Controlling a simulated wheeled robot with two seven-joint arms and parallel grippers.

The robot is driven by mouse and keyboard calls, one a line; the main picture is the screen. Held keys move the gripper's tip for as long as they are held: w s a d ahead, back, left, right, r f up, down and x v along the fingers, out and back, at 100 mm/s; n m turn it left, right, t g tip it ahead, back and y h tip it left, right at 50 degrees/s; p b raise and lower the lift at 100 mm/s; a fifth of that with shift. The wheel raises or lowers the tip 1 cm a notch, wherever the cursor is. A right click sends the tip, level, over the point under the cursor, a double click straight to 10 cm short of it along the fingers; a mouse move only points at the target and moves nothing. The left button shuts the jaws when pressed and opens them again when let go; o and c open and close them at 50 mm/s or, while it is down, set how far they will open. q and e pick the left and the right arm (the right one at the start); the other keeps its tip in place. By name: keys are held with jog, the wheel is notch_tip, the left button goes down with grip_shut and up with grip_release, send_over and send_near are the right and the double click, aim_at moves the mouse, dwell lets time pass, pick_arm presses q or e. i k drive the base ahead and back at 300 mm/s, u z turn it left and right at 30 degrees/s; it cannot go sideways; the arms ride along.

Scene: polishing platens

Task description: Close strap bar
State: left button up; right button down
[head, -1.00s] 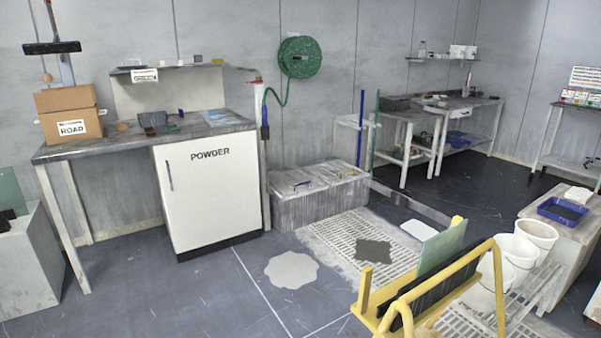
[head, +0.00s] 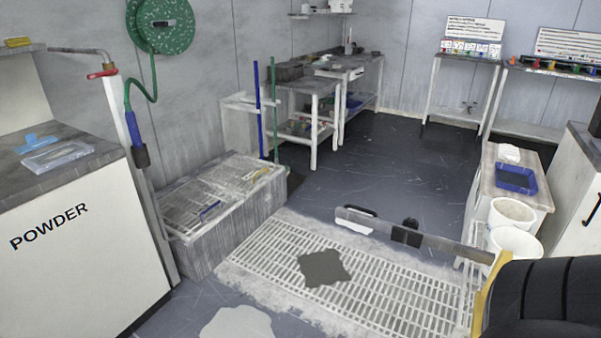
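A long flat grey bar (head: 450,246), which looks like the strap bar, reaches out level over the floor grating. Its right end meets a yellow post (head: 482,295) at the lower right. A dark handle (head: 361,210) sits near its free left end, and a black block (head: 407,233) sits further along it. The bar stands out away from the yellow frame. A large black ribbed part (head: 555,298) beside the post fills the lower right corner and hides most of the frame. Neither of my grippers is in view.
A white floor grating (head: 300,255) with a dark patch (head: 324,267) lies in front. White buckets (head: 512,212) and a bench with a blue tray (head: 516,178) stand at the right. A POWDER cabinet (head: 75,250) and a grey chest (head: 225,225) stand at the left. Dark floor behind is clear.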

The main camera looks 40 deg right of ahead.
aim_at(409, 237)
jog(key=i, duration=2.05)
jog(key=z, duration=3.1)
jog(key=i, duration=1)
jog(key=u, duration=0.05)
